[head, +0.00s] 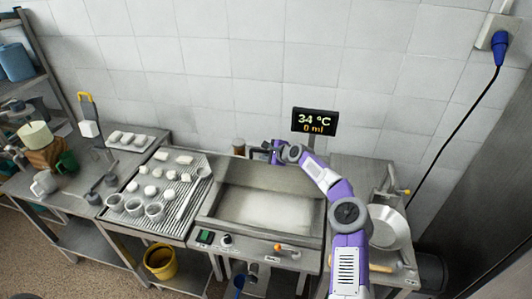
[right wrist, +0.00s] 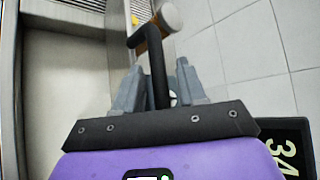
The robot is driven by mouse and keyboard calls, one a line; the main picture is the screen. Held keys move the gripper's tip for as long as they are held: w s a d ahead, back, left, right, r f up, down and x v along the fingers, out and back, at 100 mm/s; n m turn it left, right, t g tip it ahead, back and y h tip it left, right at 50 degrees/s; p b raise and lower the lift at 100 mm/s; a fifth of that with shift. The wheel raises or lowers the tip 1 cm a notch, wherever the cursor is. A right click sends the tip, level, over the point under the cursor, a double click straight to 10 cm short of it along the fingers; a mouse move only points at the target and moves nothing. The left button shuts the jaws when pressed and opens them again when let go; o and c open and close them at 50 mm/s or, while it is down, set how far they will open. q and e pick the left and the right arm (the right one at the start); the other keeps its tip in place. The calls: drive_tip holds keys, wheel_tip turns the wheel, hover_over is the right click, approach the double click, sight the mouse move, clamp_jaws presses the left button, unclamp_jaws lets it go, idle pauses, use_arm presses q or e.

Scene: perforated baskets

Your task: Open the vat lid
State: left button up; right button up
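The steel vat (head: 208,224) stands in the middle of the counter. Its pale inside is uncovered from above in the head view and also shows at the left in the right wrist view. A grey panel (head: 290,177), perhaps the raised lid, stands along its back edge. My right gripper (head: 270,150) is at this back edge. A small gap shows beside the bar; firm contact cannot be told. My left gripper is out of view.
A display (head: 314,121) reading 34 °C and 0 ml stands behind the vat. A ribbed drain table (head: 140,222) with white pieces and cups is at the left. A metal bowl (head: 388,228) sits right of my right arm. The tiled wall is close behind.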

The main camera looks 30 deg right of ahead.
drive_tip(key=shift+s, duration=0.1)
drive_tip(key=b+v, duration=0.2)
drive_tip(key=v, duration=0.5)
drive_tip(key=shift+s, duration=0.2)
drive_tip(key=shift+r, duration=0.1)
idle(0.3)
